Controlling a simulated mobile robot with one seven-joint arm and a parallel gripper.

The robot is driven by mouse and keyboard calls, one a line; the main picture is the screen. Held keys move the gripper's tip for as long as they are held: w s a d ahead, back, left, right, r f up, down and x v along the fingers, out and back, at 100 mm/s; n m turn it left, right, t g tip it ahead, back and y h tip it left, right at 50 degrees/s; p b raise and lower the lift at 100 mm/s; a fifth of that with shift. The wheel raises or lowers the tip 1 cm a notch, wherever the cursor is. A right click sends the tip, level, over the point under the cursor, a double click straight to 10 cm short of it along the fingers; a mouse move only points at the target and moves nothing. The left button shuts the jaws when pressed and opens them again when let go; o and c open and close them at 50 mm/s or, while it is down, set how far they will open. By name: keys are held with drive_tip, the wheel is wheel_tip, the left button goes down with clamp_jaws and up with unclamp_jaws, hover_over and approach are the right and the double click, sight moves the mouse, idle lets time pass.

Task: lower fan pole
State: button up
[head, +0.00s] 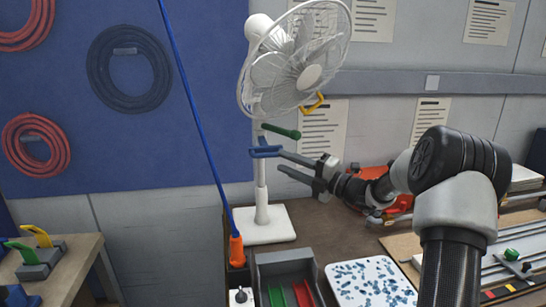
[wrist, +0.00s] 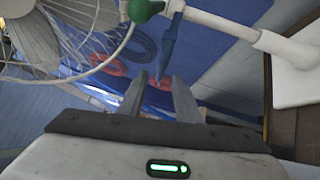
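A white fan (head: 296,62) stands tilted-headed on a white pole (head: 261,190) with a square base (head: 265,225). A blue handle (head: 265,151) is on the pole, and a green knob (head: 282,131) sticks out just above it. A yellow handle (head: 313,104) is at the fan head. My gripper (head: 281,161) is open and empty, just right of the blue handle; I cannot tell whether a finger touches it. In the wrist view the blue handle (wrist: 170,40) lies ahead of the open fingertips (wrist: 156,80), with the green knob (wrist: 146,8) beside it.
A blue rod (head: 195,100) slants down to an orange holder (head: 237,250) left of the pole. A grey bin (head: 285,262) and a white tray with blue bits (head: 370,265) stand in front. Coiled hoses (head: 130,68) hang on the blue wall panel.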

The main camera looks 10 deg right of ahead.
sight(271, 156)
drive_tip(key=x, duration=0.5)
drive_tip(key=shift+w+a, duration=0.15)
drive_tip(key=shift+a, duration=0.05)
clamp_jaws()
